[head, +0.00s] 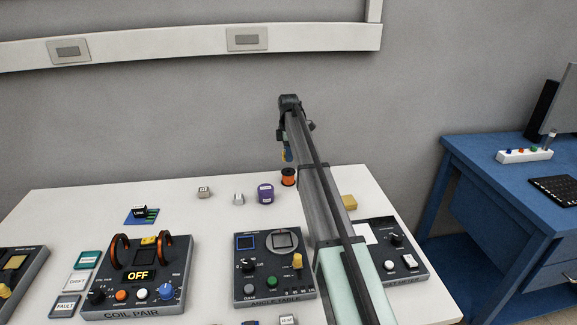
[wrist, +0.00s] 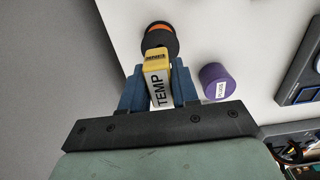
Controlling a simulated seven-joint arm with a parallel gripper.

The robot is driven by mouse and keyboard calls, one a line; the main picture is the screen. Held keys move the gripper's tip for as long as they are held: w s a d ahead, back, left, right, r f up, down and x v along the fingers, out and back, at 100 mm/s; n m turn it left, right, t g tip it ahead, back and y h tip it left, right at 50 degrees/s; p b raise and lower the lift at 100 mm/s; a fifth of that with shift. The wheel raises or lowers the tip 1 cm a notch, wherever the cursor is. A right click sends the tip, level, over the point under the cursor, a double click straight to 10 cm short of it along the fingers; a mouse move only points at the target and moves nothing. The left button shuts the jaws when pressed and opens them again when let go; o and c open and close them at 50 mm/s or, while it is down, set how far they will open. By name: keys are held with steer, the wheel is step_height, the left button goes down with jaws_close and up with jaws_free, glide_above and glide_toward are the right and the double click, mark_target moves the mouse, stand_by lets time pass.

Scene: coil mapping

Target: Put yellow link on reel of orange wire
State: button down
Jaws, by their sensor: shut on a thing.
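My gripper (wrist: 158,85) is shut on the yellow link (wrist: 155,55), a small yellow block with a white face reading TEMP. In the head view my gripper (head: 286,152) is above the back of the white table, with little of the link showing. The reel of orange wire (wrist: 160,38), black with an orange band, lies just beyond the link in the wrist view, and the link overlaps its near edge there. It stands on the table in the head view (head: 289,176), below my gripper. I cannot tell whether link and reel touch.
A purple labelled reel (head: 265,193) stands close left of the orange one; it also shows in the wrist view (wrist: 215,80). Small blocks (head: 204,192) are further left. The coil pair box (head: 135,305) and angle table box (head: 272,300) stand in front. A yellow block (head: 349,202) is at right.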

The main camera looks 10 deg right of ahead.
mark_target(289, 171)
steer(key=shift+f, duration=2.6)
steer(key=shift+f, duration=0.15)
steer(key=c, duration=0.8)
jaws_free()
steer(key=shift+c, duration=0.2)
step_height(289, 171, up, 12)
steer(key=shift+r, duration=0.2)
